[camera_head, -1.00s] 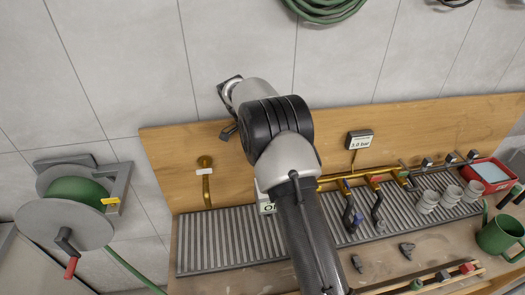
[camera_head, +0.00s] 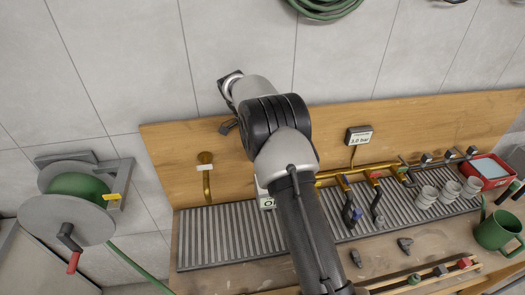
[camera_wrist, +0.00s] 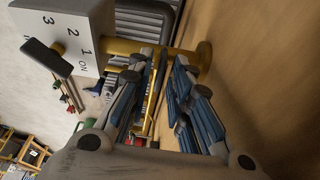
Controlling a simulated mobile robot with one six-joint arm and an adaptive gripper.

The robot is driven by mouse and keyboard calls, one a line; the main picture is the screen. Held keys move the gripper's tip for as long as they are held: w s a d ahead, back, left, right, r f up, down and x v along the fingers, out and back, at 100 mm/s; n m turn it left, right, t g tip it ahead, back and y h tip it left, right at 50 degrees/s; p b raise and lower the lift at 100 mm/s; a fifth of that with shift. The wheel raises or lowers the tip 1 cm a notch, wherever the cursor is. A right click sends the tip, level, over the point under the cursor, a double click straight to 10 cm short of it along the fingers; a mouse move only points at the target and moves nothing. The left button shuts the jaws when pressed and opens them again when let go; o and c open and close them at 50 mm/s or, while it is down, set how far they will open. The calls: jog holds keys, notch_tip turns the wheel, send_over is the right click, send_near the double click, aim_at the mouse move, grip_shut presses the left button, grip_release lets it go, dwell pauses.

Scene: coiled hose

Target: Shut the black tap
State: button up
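In the head view, a brass pipe (camera_head: 350,171) carries several taps with dark levers. The tap with a blue mark (camera_head: 350,208) and the one with a red mark (camera_head: 376,203) hang over the grate. I cannot tell which is the black tap. In the wrist view, a white numbered box (camera_wrist: 62,28) bears a dark lever (camera_wrist: 46,57). The box also shows in the head view (camera_head: 264,198), half hidden by my arm. My gripper (camera_wrist: 164,72) is open, its blue-padded fingers apart. Brass pipe (camera_wrist: 186,60) shows beyond and between them. My gripper is mostly hidden in the head view.
A grey ribbed grate (camera_head: 225,237) lies along the wooden backboard (camera_head: 420,130). White cups (camera_head: 427,197), a red tray (camera_head: 488,172) and a green watering can (camera_head: 496,234) stand at right. A hose reel (camera_head: 70,215) is at left. A brass outlet (camera_head: 206,175) is on the backboard.

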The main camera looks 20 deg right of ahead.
jog(key=shift+r+p, duration=2.35)
jog(key=shift+r, duration=1.2)
jog(key=shift+f, duration=0.1)
